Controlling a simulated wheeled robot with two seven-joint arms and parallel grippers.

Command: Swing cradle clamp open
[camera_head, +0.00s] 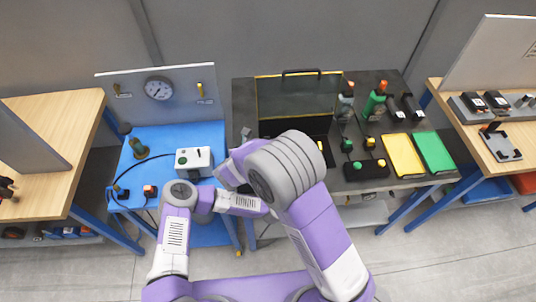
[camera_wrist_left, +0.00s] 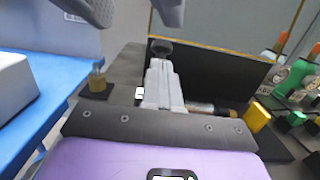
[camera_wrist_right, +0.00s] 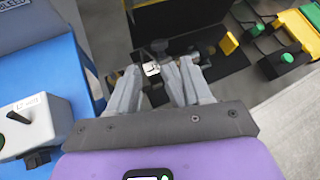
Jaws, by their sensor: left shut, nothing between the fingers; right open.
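The cradle area is on the dark bench. A dark round knob (camera_wrist_left: 161,47) stands just beyond my left fingertips in the left wrist view; I cannot tell whether it belongs to the clamp. My left gripper (camera_wrist_left: 160,68) is shut and empty. A metal cylinder (camera_wrist_left: 205,108) lies behind it to the right. My right gripper (camera_wrist_right: 154,70) is open in the right wrist view, its fingers spread around a dark part with a white label (camera_wrist_right: 151,68). The round knob also shows there (camera_wrist_right: 158,45).
A yellow block (camera_wrist_right: 229,43) is right of the cradle area. A white box (camera_head: 194,161) sits on the blue bench to the left. Yellow (camera_head: 403,155) and green (camera_head: 434,152) trays lie at the right.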

